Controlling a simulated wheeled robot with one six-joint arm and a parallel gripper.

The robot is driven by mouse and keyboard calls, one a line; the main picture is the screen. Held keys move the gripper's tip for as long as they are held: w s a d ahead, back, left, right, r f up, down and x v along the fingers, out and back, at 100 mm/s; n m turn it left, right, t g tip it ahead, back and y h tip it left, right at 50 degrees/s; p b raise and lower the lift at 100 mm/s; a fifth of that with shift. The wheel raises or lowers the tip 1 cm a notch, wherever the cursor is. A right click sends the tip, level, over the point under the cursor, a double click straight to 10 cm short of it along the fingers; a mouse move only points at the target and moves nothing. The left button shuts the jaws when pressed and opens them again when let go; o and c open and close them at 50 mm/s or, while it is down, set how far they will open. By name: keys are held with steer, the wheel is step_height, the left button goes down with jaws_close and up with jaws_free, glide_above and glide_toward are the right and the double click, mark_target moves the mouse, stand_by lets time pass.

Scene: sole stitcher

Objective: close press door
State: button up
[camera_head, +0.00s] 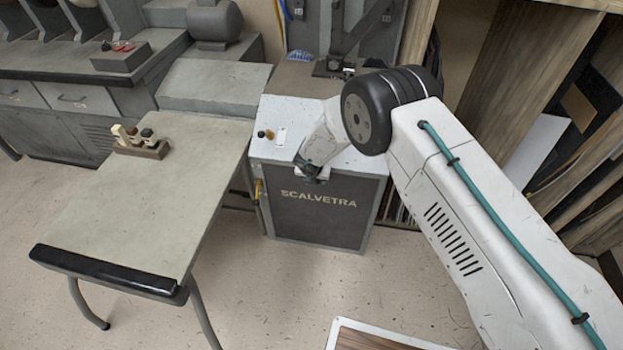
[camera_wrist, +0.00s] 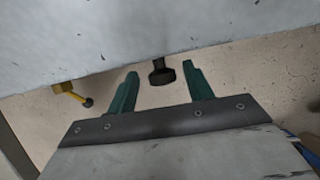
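The press (camera_head: 330,165) is a cabinet with a light top and a dark grey front panel (camera_head: 318,210) lettered SCALVETRA. I cannot tell from the head view whether this panel is the door or how far any door stands open. My gripper (camera_head: 310,176) is at the upper front edge of the press, partly hidden by my wrist. In the wrist view, my gripper (camera_wrist: 160,68) has its two green fingers apart. A dark knob (camera_wrist: 161,72) sticks out from a pale surface (camera_wrist: 150,35) and lies between the fingertips, with gaps on both sides. Nothing is visibly gripped.
A yellow lever (camera_head: 258,190) is on the press's left side; a yellow lever also shows in the wrist view (camera_wrist: 70,92). A grey table (camera_head: 165,210) with a small holder (camera_head: 141,150) stands at left. Wooden boards (camera_head: 520,90) stand at right. Open floor (camera_head: 290,285) lies in front.

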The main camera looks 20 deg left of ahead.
steer(key=shift+r, duration=0.1)
steer(key=v, duration=0.7)
steer(key=shift+r, duration=0.35)
steer(key=shift+s, duration=0.1)
